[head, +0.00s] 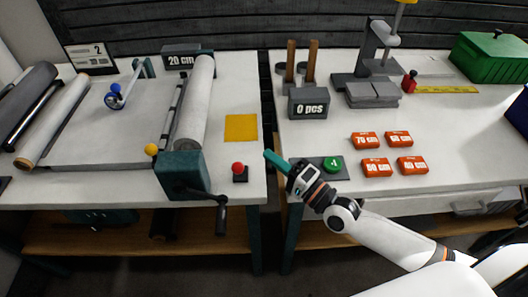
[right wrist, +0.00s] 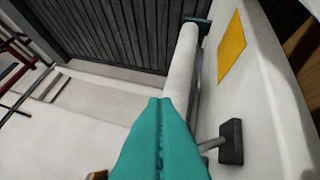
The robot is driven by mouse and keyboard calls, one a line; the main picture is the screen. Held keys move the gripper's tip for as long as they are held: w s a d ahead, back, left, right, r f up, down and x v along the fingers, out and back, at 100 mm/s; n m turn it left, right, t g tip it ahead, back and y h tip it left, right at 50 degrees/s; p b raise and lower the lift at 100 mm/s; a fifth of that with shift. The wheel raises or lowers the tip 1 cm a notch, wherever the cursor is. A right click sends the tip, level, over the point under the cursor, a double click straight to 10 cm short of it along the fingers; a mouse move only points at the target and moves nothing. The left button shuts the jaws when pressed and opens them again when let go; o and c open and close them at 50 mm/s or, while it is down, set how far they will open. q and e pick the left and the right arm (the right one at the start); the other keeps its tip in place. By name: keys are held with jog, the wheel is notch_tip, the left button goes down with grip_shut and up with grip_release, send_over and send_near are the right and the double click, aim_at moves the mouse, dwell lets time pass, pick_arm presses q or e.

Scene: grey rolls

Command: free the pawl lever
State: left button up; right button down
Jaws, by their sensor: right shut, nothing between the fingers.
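A yellow knob (head: 151,149) stands at the left of a teal winding box (head: 182,174) on the left table; it may be the pawl lever's end, but its stem is hard to make out. A dark crank (head: 221,207) sticks out of the box's front. A grey roll (head: 195,105) runs back from the box, and shows in the right wrist view (right wrist: 181,65). My right gripper (head: 273,157) is shut and empty, right of the box and apart from it, near the gap between the tables. Its teal fingers (right wrist: 160,105) fill the lower middle of the wrist view. My left gripper is out of view.
A red button (head: 238,168) stands between the box and my right gripper. A yellow square (head: 241,127) lies behind it. A green button (head: 333,165) is right of the gripper. Orange blocks (head: 376,167) lie on the right table. A blue-knobbed wheel arm (head: 115,88) stands at left.

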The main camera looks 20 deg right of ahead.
jog(key=v, duration=0.2)
jog(key=a+v, duration=0.1)
jog(key=v, duration=0.2)
jog(key=shift+s+d+f+b, duration=0.1)
jog(key=shift+s+d+b, duration=0.05)
jog(key=shift+s+b, duration=0.25)
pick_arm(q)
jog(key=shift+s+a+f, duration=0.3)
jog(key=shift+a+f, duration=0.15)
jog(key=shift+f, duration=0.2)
pick_arm(e)
jog(key=shift+s+d, duration=0.2)
jog(key=shift+s, duration=0.05)
